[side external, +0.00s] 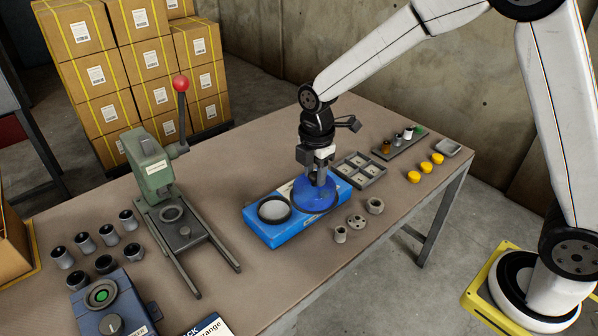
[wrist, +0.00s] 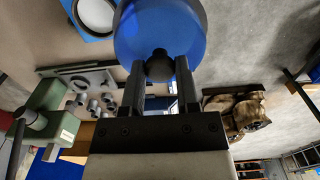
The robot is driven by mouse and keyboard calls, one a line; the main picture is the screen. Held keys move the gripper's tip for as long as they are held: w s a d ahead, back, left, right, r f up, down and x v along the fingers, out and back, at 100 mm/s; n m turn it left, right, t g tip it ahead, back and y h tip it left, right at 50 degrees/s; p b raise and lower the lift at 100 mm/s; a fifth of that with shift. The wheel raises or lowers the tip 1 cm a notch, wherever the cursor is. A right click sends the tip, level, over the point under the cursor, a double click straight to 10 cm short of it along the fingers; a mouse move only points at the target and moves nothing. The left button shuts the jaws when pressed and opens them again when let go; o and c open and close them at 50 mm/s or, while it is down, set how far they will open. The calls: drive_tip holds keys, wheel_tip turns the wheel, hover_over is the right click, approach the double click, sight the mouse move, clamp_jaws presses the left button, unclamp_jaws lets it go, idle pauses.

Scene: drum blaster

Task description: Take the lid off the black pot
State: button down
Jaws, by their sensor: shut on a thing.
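My gripper (side external: 318,176) points down over the right part of a blue base. It is shut on the black knob of a round blue lid (side external: 313,197); the wrist view shows the knob (wrist: 159,66) between the two fingers (wrist: 160,84), with the blue disc (wrist: 135,35) behind it. To the left on the base, a round black-rimmed pot (side external: 274,209) shows a pale inside with no lid over it. Its pale round top also shows at the top of the wrist view (wrist: 96,12). What lies under the lid is hidden, and I cannot tell whether the lid touches the base.
The blue base (side external: 271,236) sits on the brown table. Small grey metal parts (side external: 356,221) stand close at its right front. A grey compartment tray (side external: 361,170) is behind to the right. A green lever press (side external: 160,175) stands left, with bare table between.

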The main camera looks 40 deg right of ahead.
drive_tip(key=shift+s+r, duration=0.1)
drive_tip(key=shift+s, duration=0.1)
drive_tip(key=shift+s, duration=0.15)
idle(0.5)
drive_tip(key=s+f, duration=0.3)
drive_tip(key=s, duration=0.4)
drive_tip(key=s+f, duration=0.3)
drive_tip(key=s, duration=0.4)
drive_tip(key=shift+d+f, duration=0.25)
drive_tip(key=shift+f, duration=0.15)
drive_tip(key=w+a+f, duration=0.2)
drive_tip(key=w+f, duration=0.7)
drive_tip(key=w, duration=0.4)
drive_tip(key=shift+f, duration=0.15)
drive_tip(key=shift+w+f, duration=0.1)
drive_tip(key=shift+w, duration=0.05)
